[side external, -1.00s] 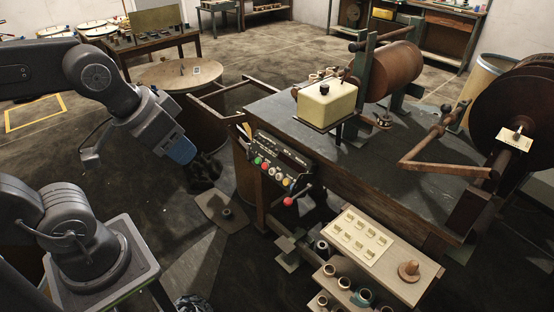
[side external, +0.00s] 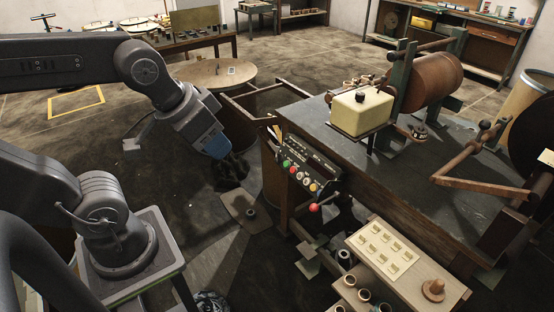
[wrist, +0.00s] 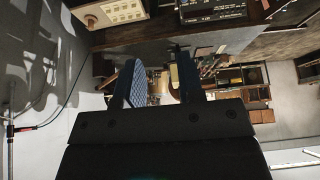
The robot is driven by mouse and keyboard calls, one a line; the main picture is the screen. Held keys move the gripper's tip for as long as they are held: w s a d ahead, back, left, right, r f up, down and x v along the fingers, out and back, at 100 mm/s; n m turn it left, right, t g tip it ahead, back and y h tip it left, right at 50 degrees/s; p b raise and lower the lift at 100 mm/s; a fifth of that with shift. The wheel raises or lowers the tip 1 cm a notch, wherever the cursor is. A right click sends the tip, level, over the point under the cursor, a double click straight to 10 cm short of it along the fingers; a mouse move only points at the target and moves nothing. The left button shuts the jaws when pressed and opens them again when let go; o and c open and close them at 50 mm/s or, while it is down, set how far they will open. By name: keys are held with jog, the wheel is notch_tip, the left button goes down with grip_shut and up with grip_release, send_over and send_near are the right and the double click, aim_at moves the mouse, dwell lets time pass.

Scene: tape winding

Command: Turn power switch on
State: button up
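The control panel (side external: 310,165) is a dark box on the front left of the dark bench, with a row of coloured buttons and a red ball knob (side external: 315,208) at its lower right. I cannot tell which control is the power switch. My gripper (side external: 232,172) hangs left of the panel, apart from it, pointing down and to the right. In the wrist view, my gripper (wrist: 160,82) has its two fingers apart, with nothing visible held between them. A dark panel edge with small white markings (wrist: 214,12) shows at the top of that view.
A cream box (side external: 362,110) and a brown drum (side external: 434,80) stand on the bench (side external: 410,150). A low shelf (side external: 400,285) with a pale card and spools sits in front. Open floor (side external: 190,215) lies below and left of my gripper.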

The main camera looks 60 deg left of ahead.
jog(key=w+a+f+n+t+y, duration=0.1)
jog(key=w+a+f+n+y, duration=0.15)
jog(key=w+a, duration=0.7)
jog(key=w+a+f+n+t+y, duration=0.15)
jog(key=w+a+f, duration=0.35)
jog(key=w, duration=0.7)
jog(key=w+a+f+n+t, duration=0.1)
jog(key=w+a+f, duration=0.2)
jog(key=a+f, duration=0.2)
jog(key=w+a+f+t, duration=0.1)
jog(key=w+a+f, duration=0.2)
jog(key=a+f, duration=0.25)
jog(key=a+f+t+h, duration=0.1)
jog(key=a+f, duration=0.3)
jog(key=f, duration=0.3)
jog(key=n+t+h, duration=0.1)
jog(key=n+t, duration=0.2)
send_near(278, 158)
jog(key=x, duration=0.8)
jog(key=shift+a, duration=0.3)
jog(key=shift+w, duration=0.1)
jog(key=shift+c, duration=0.3)
grip_shut()
